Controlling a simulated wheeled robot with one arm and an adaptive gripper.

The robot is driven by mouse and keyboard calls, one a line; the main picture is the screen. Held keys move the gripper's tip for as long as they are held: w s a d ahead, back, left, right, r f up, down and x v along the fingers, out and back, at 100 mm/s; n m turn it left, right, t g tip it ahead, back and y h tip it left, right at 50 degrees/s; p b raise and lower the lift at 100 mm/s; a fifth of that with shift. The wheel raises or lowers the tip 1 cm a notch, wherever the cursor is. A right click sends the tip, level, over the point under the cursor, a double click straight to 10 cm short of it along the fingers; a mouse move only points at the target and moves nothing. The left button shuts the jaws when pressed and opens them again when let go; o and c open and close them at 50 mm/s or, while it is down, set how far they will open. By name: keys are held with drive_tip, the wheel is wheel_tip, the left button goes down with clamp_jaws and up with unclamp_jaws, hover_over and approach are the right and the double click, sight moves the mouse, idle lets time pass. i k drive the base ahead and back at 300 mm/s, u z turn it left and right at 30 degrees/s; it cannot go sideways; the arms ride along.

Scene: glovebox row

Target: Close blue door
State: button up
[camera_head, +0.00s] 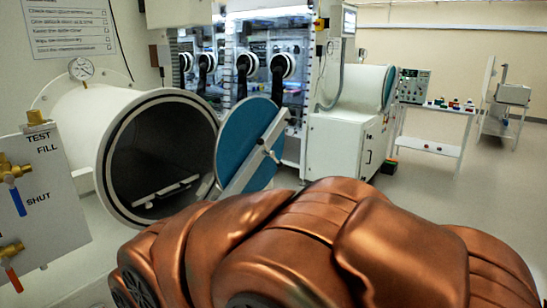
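The blue door (243,150) is a round disc with a white rim, a pale bar across its face and a small handle near the bar's middle. It stands swung open at the right side of a white cylindrical chamber (108,150), whose dark round mouth faces me. A tray-like rack shows inside the mouth. A large copper-coloured body part, which I take to be mine, fills the lower foreground and hides the door's lower edge. I cannot make out my gripper or its fingers.
A panel (45,220) with blue and red valve handles stands at the left, near the chamber. Glovebox units (265,85) with black glove ports stand behind. A white cabinet (340,145) and a table (430,145) are at the right. Floor (480,205) is clear at right.

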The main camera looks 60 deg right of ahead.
sight(240, 166)
drive_tip(key=k, duration=0.2)
drive_tip(key=z, duration=1.1)
drive_tip(key=k, duration=1.2)
drive_tip(key=z, duration=0.3)
drive_tip(key=i, duration=1.7)
drive_tip(key=u, duration=0.25)
